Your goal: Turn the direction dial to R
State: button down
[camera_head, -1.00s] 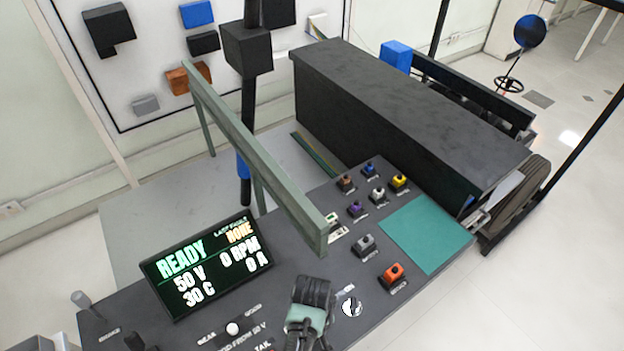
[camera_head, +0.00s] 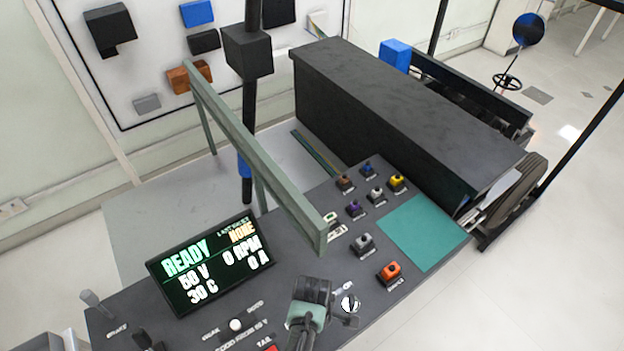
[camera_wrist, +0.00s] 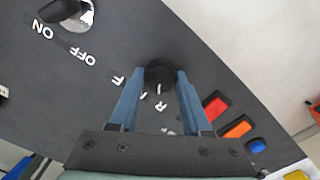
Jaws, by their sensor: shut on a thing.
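The direction dial (camera_wrist: 158,73) is a round black knob on the dark panel in the wrist view. White letters lie beside it, among them F (camera_wrist: 118,80) and R (camera_wrist: 161,106); the letter between them is partly unreadable. My gripper (camera_wrist: 160,78) has its two blue fingers closed around the knob, one on each side. In the head view my gripper (camera_head: 314,290) is over the panel's front, and the dial is hidden there.
A black switch on a silver disc (camera_wrist: 88,14), marked ON and OFF, is close by. Red (camera_wrist: 215,107), orange (camera_wrist: 237,127) and blue (camera_wrist: 256,146) controls lie to the right. The display (camera_head: 212,264) reads READY. A green rail (camera_head: 260,165) rises behind the panel.

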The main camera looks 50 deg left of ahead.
jog(key=shift+n, duration=1.1)
jog(key=shift+c, duration=1.8)
grip_release()
notch_tip(320, 180, up, 13)
